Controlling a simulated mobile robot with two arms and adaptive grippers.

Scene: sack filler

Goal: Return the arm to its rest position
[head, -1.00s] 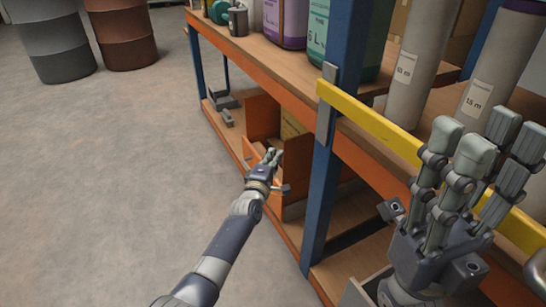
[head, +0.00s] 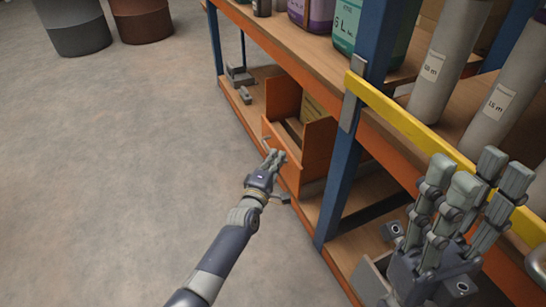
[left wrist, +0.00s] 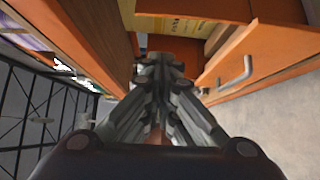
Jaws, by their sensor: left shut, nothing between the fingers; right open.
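My left gripper (head: 272,161) is shut and empty. In the head view it is over the floor, just in front of the orange open-topped drawer (head: 312,155) on the lower shelf. In the left wrist view its fingers (left wrist: 165,85) are together, with the drawer front and its metal handle (left wrist: 235,74) to the right. My right gripper (head: 470,195) is open and empty at the lower right, in front of the rack, fingers pointing up.
A rack with a blue post (head: 350,150) and a yellow bar (head: 405,120) stands at the right. It holds grey rolls (head: 450,60), a green container (head: 347,25) and a purple one. Two drums (head: 75,25) stand far back. The floor (head: 120,180) at the left is clear.

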